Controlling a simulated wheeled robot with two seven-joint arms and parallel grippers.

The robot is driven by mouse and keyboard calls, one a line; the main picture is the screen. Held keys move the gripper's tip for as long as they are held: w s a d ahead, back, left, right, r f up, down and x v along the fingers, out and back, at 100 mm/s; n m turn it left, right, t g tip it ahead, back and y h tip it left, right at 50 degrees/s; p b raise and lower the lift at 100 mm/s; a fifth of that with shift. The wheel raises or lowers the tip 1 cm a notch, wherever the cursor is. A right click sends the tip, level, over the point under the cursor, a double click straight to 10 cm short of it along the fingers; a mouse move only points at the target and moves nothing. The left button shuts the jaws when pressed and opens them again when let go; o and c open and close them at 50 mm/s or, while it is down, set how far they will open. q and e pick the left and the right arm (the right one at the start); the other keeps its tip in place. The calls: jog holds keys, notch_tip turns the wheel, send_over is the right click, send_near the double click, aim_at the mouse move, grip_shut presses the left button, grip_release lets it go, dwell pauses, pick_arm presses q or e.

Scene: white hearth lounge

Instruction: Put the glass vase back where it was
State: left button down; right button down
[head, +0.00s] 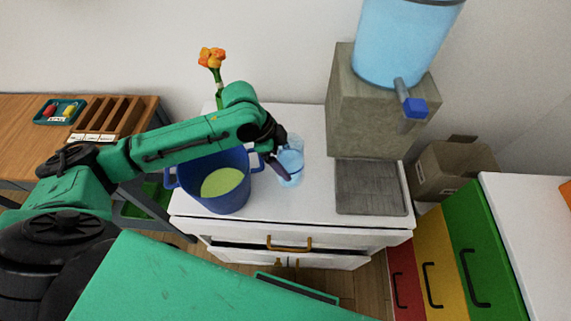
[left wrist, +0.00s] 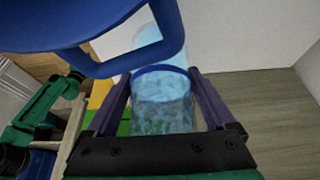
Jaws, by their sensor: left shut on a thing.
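The glass vase (head: 291,167) is pale blue and clear, near the middle of the white cabinet top (head: 305,202). It looks upright, but I cannot tell whether its base touches the top. My left gripper (head: 281,166) reaches it from the left and is shut on it. In the left wrist view the vase (left wrist: 162,105) sits between the two fingers of my left gripper (left wrist: 163,100). My right gripper is not in view.
A blue pot (head: 226,202) with pale green contents stands close left of the vase, its handle near my gripper. Orange flowers (head: 212,58) stand behind my arm. A stone water dispenser (head: 372,125) with a grey tray (head: 370,188) is at the right. Bare top lies between.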

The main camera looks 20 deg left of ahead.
pick_arm(q)
notch_tip(320, 180, down, 3)
jog(key=shift+s+r, duration=0.1)
jog(key=shift+r, duration=0.05)
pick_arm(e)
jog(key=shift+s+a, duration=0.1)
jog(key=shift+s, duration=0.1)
pick_arm(q)
grip_release()
jog(key=v, duration=1.2)
jog(key=shift+b, duration=0.4)
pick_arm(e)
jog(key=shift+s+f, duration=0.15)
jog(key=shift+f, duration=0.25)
